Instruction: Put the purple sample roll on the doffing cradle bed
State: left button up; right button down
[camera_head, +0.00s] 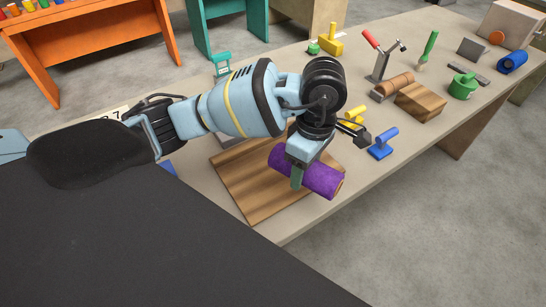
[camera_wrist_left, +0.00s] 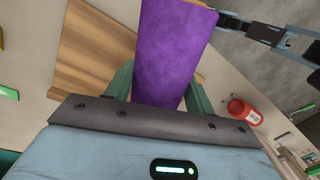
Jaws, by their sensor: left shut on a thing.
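The purple sample roll (camera_head: 325,180) is held across my left gripper (camera_head: 297,178) in the head view. The gripper points down and its green fingers are closed around the roll's middle. In the left wrist view the roll (camera_wrist_left: 172,55) fills the space between the two fingers (camera_wrist_left: 160,88). The roll is over the right part of a striped wooden board (camera_head: 238,180) on the table; I cannot tell if it touches the board. I cannot tell for sure which piece is the doffing cradle bed.
A blue-handled tool (camera_head: 382,143) and a yellow one (camera_head: 352,117) stand beyond the roll. A red container (camera_wrist_left: 243,112) shows in the wrist view. The table's front edge is near.

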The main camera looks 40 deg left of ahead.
pick_arm(q)
jog(key=n, duration=0.2)
jog(key=w+d+n, duration=0.1)
jog(key=n, duration=0.1)
jog(key=f+n+b, duration=0.1)
jog(key=n, duration=0.1)
jog(key=shift+w+d+n+h, duration=0.25)
jog(key=shift+d+n+h, duration=0.05)
jog(key=shift+h, duration=0.1)
jog(key=n, duration=0.3)
jog(key=shift+w+d+f+h, duration=0.3)
jog(key=shift+w+d, duration=0.1)
jog(key=n, duration=0.4)
jog(key=shift+w+d+b, duration=0.35)
jog(key=shift+d, duration=0.05)
jog(key=p, duration=0.1)
send_over(270, 148)
jog(key=s+d, duration=0.3)
jog(key=d, duration=0.1)
jog(key=shift+f, duration=0.7)
jog(key=shift+w+a+f, duration=0.1)
jog(key=shift+w+a, duration=0.05)
jog(key=shift+a, duration=0.7)
notch_tip(270, 148, down, 3)
jog(key=shift+a+f, duration=0.1)
jog(key=shift+a, duration=0.05)
jog(key=shift+f, duration=0.15)
pick_arm(e)
jog(key=shift+f, duration=0.2)
